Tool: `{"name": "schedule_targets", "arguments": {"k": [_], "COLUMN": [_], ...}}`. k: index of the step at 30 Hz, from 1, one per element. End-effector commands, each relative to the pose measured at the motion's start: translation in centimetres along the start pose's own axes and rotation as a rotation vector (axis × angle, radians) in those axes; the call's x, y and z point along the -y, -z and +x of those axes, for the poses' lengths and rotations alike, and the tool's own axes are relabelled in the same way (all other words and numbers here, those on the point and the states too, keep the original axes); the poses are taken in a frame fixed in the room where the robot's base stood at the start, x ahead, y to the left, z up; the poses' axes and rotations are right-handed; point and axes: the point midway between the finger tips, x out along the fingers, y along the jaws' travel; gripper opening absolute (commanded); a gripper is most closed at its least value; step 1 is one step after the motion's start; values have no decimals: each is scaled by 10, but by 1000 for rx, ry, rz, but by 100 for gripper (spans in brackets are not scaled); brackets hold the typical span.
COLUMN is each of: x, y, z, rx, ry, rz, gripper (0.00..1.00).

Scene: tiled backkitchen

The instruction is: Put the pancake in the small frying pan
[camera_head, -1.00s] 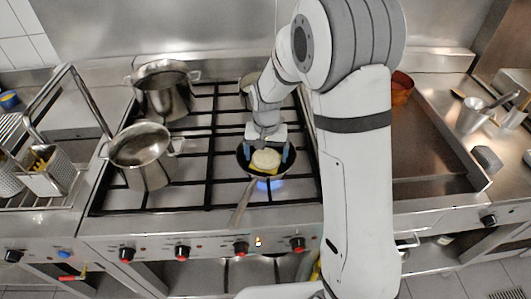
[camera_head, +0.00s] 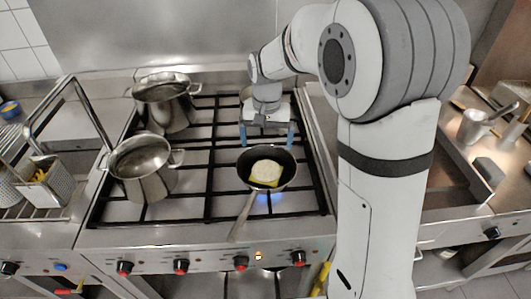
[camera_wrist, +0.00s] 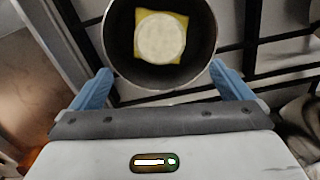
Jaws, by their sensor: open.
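The pancake (camera_head: 266,171) is a pale round disc lying inside the small dark frying pan (camera_head: 286,181). A yellow square piece (camera_head: 274,184) lies under the pancake, its corners showing. The pan sits on the stove grate over a blue flame, its handle pointing to the front. In the wrist view the pancake (camera_wrist: 161,37) and the pan (camera_wrist: 112,47) show at the top. My gripper (camera_head: 267,138) is above and behind the pan, with its blue fingers (camera_wrist: 160,85) spread wide, open and empty, apart from the pancake.
Two steel pots stand on the left of the stove, one at the back (camera_head: 170,112) and one in front (camera_head: 143,178). A fryer basket (camera_head: 52,182) stands at the far left. A griddle lies to the right, partly behind my arm. The middle grates are clear.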

Motion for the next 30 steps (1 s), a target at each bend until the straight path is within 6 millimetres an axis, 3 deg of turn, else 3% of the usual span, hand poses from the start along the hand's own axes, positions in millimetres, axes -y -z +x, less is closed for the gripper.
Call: {"name": "schedule_targets", "arguments": {"k": [8,13,21,27,30], "x": [-2,-23,-92,-126,-136], "y": [-1,-21,-107,-168,-187], "z": [-17,-35,-68,-66,-61], "rx": [-2,-34,-149,-227,-252], "ry": [1,12,32,28,24], "rz": [0,-15,-79,-126,-142], "gripper": [99,99,99,99,99]}}
